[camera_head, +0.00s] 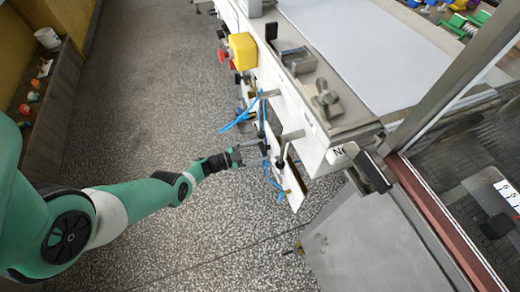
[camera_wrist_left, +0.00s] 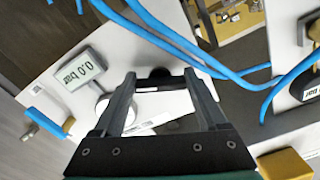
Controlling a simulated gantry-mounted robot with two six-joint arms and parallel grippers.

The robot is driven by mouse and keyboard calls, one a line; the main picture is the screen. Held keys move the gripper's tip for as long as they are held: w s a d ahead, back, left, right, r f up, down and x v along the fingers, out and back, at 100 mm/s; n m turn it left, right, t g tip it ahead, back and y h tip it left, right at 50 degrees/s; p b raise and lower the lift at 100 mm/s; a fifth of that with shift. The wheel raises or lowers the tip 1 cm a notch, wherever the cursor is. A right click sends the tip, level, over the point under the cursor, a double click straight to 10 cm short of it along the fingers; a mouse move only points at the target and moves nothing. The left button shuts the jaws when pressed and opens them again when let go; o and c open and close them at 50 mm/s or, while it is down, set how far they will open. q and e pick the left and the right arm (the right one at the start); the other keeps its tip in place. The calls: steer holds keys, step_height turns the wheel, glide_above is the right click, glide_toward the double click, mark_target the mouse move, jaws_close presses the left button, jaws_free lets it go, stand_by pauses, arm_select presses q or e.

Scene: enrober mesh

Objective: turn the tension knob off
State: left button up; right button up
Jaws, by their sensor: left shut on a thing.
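My left gripper (camera_head: 252,146) reaches from the left to the side of the white machine and meets it among thin rods and blue hoses. In the left wrist view the two dark fingers (camera_wrist_left: 160,80) stand on either side of a dark knob (camera_wrist_left: 160,76), and the gripper is shut on it. I take this to be the tension knob; its marking is too small to read. A small gauge (camera_wrist_left: 80,72) left of the fingers reads 0.0 bar. In the head view the gripper hides the knob. My right gripper is not in view.
Blue hoses (camera_wrist_left: 175,40) cross above and right of the fingers. A yellow box (camera_head: 243,50) with a red button (camera_head: 222,56) sticks out farther along the machine. The speckled floor (camera_head: 165,105) is open on the left, up to a shelf (camera_head: 52,105) along the wall.

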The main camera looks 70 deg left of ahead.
arm_select(q)
steer(key=n, duration=0.5)
steer(key=shift+d+n, duration=0.1)
steer(key=shift+n, duration=0.3)
steer(key=n, duration=0.6)
steer(key=shift+d+r+p, duration=0.1)
steer(key=shift+p, duration=0.2)
steer(key=n, duration=0.5)
steer(key=shift+n, duration=0.3)
steer(key=n, duration=0.5)
steer(key=shift+d+r, duration=0.1)
steer(key=shift+n, duration=0.4)
steer(key=o, duration=1.3)
